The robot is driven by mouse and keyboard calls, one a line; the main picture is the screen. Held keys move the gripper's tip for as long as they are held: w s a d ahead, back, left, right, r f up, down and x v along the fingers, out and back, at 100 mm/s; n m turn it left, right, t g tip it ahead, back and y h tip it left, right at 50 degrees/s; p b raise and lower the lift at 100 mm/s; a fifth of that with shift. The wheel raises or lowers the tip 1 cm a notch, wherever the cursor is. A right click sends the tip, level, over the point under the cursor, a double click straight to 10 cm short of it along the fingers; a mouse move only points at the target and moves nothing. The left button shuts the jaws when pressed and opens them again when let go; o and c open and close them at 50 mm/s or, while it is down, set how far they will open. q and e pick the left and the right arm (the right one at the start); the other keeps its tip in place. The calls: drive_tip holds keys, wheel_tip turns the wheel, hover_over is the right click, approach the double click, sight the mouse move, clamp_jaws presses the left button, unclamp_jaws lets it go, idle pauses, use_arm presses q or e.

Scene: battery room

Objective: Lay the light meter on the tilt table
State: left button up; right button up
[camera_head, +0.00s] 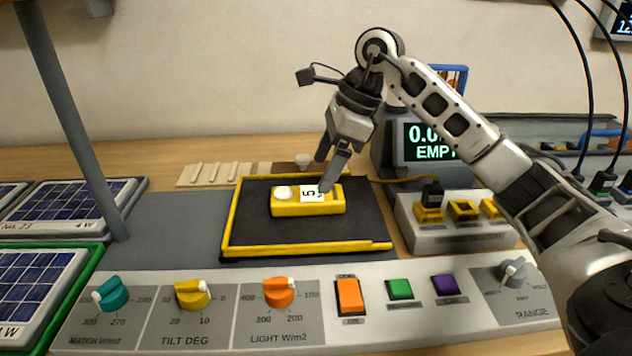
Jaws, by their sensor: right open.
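The light meter (290,208) is a yellow block with a white dome at its left end and a white label reading 5. It lies flat on the dark tilt table (262,236), which has a yellow rim, near the middle of its surface. My right gripper (325,186) reaches down from above, with its fingertips at the meter's right part, beside the label. The right gripper is open. Its fingers overlap in this view, so I cannot tell whether they touch the meter. My left gripper is not in view.
The console in front carries teal, yellow and orange knobs (279,292) and orange, green and purple buttons. A grey box with yellow sockets (461,210) and a display reading EMPTY (435,152) stand right. Solar panels (35,290) and a grey post (75,120) stand left.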

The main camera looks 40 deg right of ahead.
drive_tip(key=v, duration=0.6)
drive_tip(key=shift+r, duration=0.1)
idle(0.3)
